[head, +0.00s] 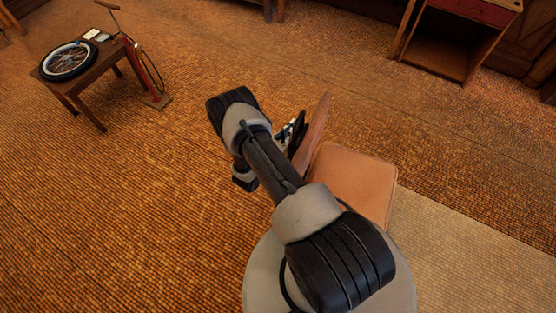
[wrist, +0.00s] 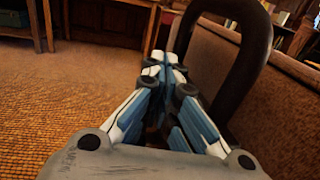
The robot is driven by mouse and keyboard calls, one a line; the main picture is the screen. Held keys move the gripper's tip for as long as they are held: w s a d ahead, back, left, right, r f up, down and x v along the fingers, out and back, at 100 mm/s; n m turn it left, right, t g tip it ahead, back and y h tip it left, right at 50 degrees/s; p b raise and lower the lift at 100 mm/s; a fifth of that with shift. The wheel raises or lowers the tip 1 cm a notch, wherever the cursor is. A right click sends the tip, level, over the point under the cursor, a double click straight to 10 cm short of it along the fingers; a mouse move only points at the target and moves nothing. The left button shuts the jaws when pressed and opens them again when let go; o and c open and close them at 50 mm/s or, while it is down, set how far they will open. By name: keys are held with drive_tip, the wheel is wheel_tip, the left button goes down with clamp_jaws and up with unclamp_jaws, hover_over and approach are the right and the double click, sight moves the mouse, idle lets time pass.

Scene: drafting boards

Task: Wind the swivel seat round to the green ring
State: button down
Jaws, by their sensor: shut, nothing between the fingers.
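The swivel seat shows a tan seat pad (head: 355,180) and an upright brown backrest (head: 314,128) in the head view, partly hidden behind my arm. My gripper (head: 298,124) is at the left side of the backrest, close to it; I cannot tell whether they touch. In the wrist view my gripper's fingers (wrist: 166,66) are shut with nothing between them. A broad brown surface, apparently the backrest (wrist: 275,85), lies to their right. I see no green ring in either view.
A small wooden table (head: 88,86) with a spoked wheel (head: 69,61) stands at the far left, with a red stand (head: 138,75) beside it. A wooden cabinet (head: 450,45) is at the back right. A dark curved loop (wrist: 258,60) is right of my fingers.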

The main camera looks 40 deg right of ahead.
drive_tip(key=a+p, duration=0.1)
drive_tip(key=a, duration=1.2)
drive_tip(key=shift+w, duration=0.2)
drive_tip(key=shift+a, duration=0.1)
drive_tip(key=s+r+m+g+y, duration=0.35)
drive_tip(key=r+m, duration=0.25)
drive_tip(key=r, duration=0.7)
drive_tip(key=s+r+m+g+y, duration=0.2)
drive_tip(key=r+m+g, duration=0.35)
drive_tip(key=r, duration=0.65)
drive_tip(key=s+a+r+m+t+y, duration=0.8)
drive_tip(key=s+a+r+m+y, duration=0.2)
drive_tip(key=s+a+r, duration=0.5)
drive_tip(key=s+y, duration=0.1)
drive_tip(key=s, duration=0.2)
drive_tip(key=shift+s+a+y, duration=0.15)
drive_tip(key=shift+y, duration=0.2)
drive_tip(key=shift+r, duration=0.1)
